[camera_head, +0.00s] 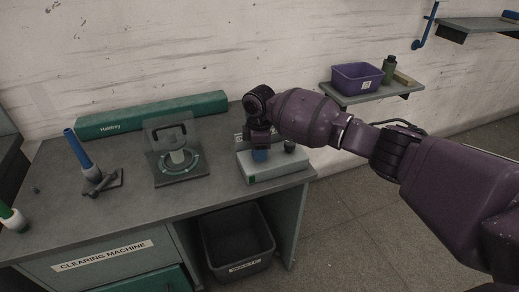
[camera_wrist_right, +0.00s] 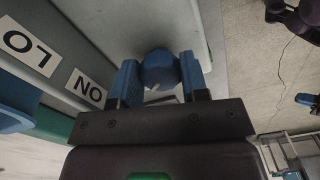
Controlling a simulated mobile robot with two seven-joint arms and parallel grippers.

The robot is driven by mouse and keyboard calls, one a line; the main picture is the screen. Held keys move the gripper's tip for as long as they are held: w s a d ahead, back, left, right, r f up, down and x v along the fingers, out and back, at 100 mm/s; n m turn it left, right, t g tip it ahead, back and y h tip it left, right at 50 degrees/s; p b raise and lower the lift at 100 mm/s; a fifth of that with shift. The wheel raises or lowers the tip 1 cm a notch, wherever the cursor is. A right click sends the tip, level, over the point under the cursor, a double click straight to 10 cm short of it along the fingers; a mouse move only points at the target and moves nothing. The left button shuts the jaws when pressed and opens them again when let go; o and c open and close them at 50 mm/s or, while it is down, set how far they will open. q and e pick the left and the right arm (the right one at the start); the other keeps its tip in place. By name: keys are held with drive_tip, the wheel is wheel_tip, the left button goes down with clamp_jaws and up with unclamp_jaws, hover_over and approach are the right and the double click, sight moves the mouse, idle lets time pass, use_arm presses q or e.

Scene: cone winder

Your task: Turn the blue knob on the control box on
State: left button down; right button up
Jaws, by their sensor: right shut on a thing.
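The control box (camera_head: 275,175) is a pale, low box at the right end of the grey bench in the head view. A blue knob (camera_wrist_right: 158,66) shows in the right wrist view between the two blue fingers of my right gripper (camera_wrist_right: 158,82). The right gripper (camera_head: 260,149) points down over the box in the head view and is shut on the knob. White labels reading "ON" (camera_wrist_right: 88,89) and "LO" (camera_wrist_right: 29,47) appear upside down in the wrist view. The gripper hides much of the knob from the head camera, and I cannot tell its turn angle. My left gripper is not in view.
A device with a clear upright shield (camera_head: 168,134) and a blue-handled stand (camera_head: 79,150) are further left. A green bar (camera_head: 150,115) lies along the back. A black bin (camera_head: 236,240) is below. A shelf holds a purple bin (camera_head: 357,79).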

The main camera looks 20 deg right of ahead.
drive_tip(key=shift+r+m+p, duration=0.25)
drive_tip(key=shift+m+p, duration=0.55)
drive_tip(key=shift+p, duration=0.05)
drive_tip(key=shift+s+m+p, duration=0.1)
drive_tip(key=shift+m+p, duration=0.6)
drive_tip(key=shift+m, duration=0.1)
drive_tip(key=shift+a+m+p, duration=0.1)
drive_tip(key=shift+m+p, duration=0.7)
drive_tip(key=shift+m, duration=0.1)
drive_tip(key=m+p, duration=0.4)
drive_tip(key=m, duration=0.1)
drive_tip(key=shift+s+a+f, duration=0.1)
drive_tip(key=m+p, duration=0.2)
drive_tip(key=m, duration=0.1)
drive_tip(key=shift+f, duration=0.1)
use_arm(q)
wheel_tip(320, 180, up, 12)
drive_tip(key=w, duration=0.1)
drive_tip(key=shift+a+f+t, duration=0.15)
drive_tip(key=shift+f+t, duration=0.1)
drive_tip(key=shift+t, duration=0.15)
use_arm(e)
drive_tip(key=shift+m, duration=0.3)
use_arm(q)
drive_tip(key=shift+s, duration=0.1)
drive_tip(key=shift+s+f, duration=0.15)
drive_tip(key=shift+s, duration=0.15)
use_arm(e)
drive_tip(key=shift+m, duration=0.3)
